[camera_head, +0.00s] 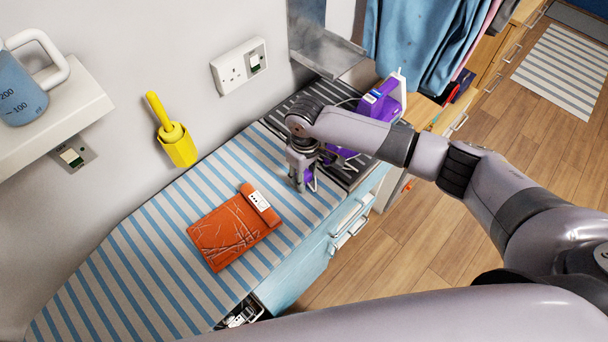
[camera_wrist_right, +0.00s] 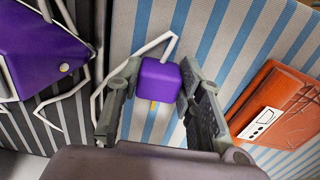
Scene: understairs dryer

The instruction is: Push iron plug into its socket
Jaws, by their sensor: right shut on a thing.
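The iron plug (camera_wrist_right: 160,79) is a small purple block between the fingers of my right gripper (camera_wrist_right: 158,120), with a white cord beside it. In the head view my right gripper (camera_head: 304,182) is low over the striped ironing surface, mostly hiding the plug. Whether the plug touches the surface I cannot tell. The white double socket (camera_head: 238,66) is on the wall, up and left of the gripper and apart from it. The purple iron (camera_head: 382,101) stands behind my right wrist; part of it shows in the wrist view (camera_wrist_right: 40,50). My left gripper is not in view.
An orange item (camera_head: 234,232) lies on the striped surface (camera_head: 130,260), left of the gripper. A yellow holder (camera_head: 178,147) is on the wall. A metal ledge (camera_head: 326,52) juts out right of the socket. A shelf (camera_head: 60,112) bears a blue jug.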

